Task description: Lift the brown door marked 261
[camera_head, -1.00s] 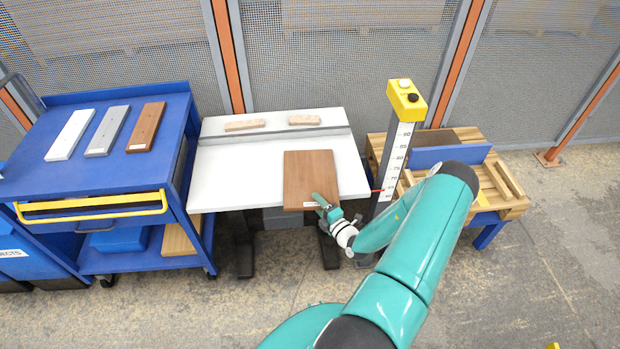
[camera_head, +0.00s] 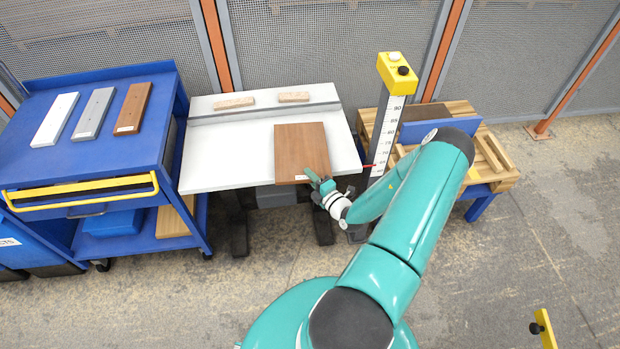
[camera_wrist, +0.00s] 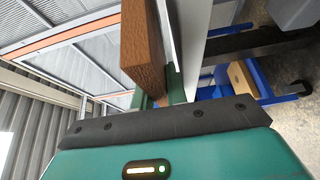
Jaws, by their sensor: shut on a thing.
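The brown door (camera_head: 302,150) is a flat brown board on the white table (camera_head: 225,165), towards its right side. Its near edge reaches slightly past the table's front edge, and a small pale label shows there, too small to read. My gripper (camera_head: 318,180) is at the door's near right corner, shut on that edge. In the wrist view the door (camera_wrist: 140,50) stands edge-on beside the white tabletop (camera_wrist: 193,45). My gripper's green fingers (camera_wrist: 163,95) sit at its near end. I cannot tell whether the door is clear of the tabletop.
A blue cart (camera_head: 100,165) with white, grey and brown strips stands left. A yellow-topped post with a number scale (camera_head: 393,110) stands close right of my gripper. Behind it is a wooden bench with a blue panel (camera_head: 440,127). Two pale blocks lie at the table's back.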

